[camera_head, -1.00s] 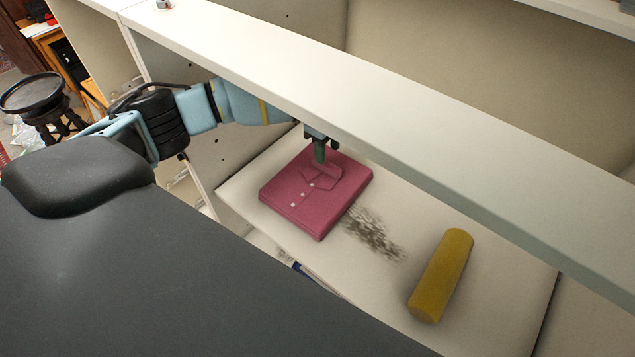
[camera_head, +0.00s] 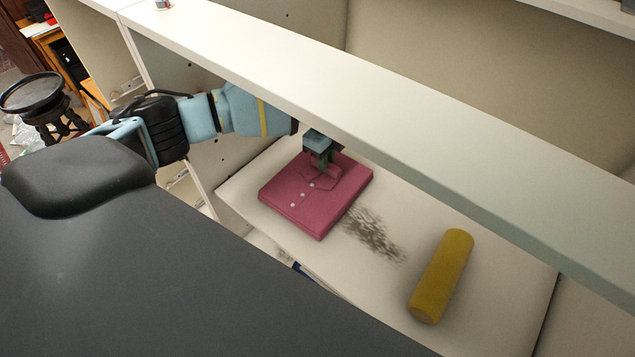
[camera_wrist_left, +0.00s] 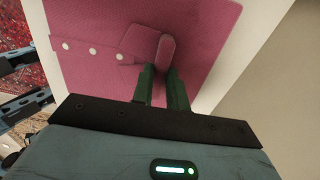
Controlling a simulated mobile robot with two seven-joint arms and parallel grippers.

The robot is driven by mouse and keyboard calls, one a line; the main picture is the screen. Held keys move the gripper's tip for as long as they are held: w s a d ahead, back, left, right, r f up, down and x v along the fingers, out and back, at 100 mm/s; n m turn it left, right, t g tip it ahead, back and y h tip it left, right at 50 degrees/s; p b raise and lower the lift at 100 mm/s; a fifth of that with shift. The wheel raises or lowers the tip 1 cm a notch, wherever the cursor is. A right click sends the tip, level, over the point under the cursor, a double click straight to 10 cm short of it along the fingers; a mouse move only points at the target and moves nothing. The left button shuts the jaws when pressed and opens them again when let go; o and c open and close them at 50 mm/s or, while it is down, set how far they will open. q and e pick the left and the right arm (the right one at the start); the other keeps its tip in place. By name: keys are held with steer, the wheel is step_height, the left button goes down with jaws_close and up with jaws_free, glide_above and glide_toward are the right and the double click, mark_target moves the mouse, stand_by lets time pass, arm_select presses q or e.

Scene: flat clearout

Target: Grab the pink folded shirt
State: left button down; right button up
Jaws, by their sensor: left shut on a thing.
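The pink folded shirt (camera_head: 300,207) lies flat on the white shelf board, with a row of pale buttons on top. It fills much of the left wrist view (camera_wrist_left: 95,35). My left gripper (camera_head: 322,170) reaches down onto the shirt's far part, near its collar. In the left wrist view its two green fingers (camera_wrist_left: 163,72) are shut on a raised fold of the shirt at the collar. The shirt still rests on the board. My right gripper is in neither view.
A yellow cylinder (camera_head: 441,277) lies on the shelf board (camera_head: 330,262) to the right. A dark smudge (camera_head: 372,234) marks the board between it and the shirt. A thick upper shelf edge (camera_head: 400,155) runs above and close to my left gripper.

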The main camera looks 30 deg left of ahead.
arm_select(q)
steer(key=shift+r, duration=0.15)
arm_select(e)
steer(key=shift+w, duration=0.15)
